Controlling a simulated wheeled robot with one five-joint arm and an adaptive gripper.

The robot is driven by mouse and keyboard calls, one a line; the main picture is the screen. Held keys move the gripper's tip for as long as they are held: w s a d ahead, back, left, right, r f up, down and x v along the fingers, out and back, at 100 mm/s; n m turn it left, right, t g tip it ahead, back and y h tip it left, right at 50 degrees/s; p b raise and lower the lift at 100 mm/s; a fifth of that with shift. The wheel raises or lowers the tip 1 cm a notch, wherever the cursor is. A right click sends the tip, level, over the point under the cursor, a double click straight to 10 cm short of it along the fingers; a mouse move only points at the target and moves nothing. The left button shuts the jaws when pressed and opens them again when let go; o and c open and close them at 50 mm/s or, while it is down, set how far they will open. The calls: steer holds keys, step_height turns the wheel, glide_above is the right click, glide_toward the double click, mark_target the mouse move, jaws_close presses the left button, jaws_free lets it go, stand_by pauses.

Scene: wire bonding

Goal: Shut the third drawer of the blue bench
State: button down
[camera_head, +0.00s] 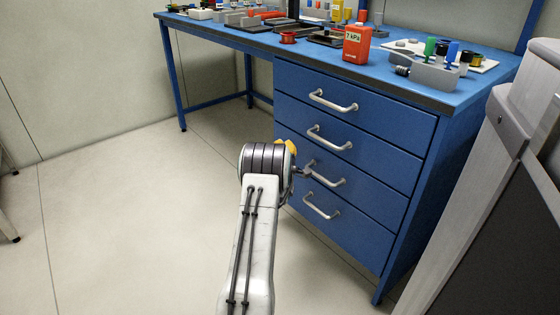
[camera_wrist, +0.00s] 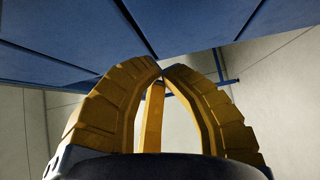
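The blue bench (camera_head: 262,40) has a column of drawers with pale bar handles on its right side. The third drawer from the top (camera_head: 372,195) looks flush with its neighbours, with no clear gap at its front. Its handle (camera_head: 328,180) is partly covered at its left end by my wrist. My gripper (camera_head: 287,147) is at the left edge of the drawer column, mostly hidden behind my wrist. Blue drawer fronts (camera_wrist: 90,40) lie just beyond; contact cannot be told.
The bench top holds a red bottle (camera_head: 356,43), a red spool (camera_head: 288,37) and a grey holder (camera_head: 425,74) with coloured pieces. A grey cabinet (camera_head: 470,190) stands close on the right. The floor (camera_head: 130,220) at left is clear.

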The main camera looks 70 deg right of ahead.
steer(key=p+v, duration=0.2)
steer(key=v, duration=0.6)
steer(key=shift+a, duration=0.35)
steer(key=shift+s, duration=0.1)
steer(key=shift+r, duration=0.1)
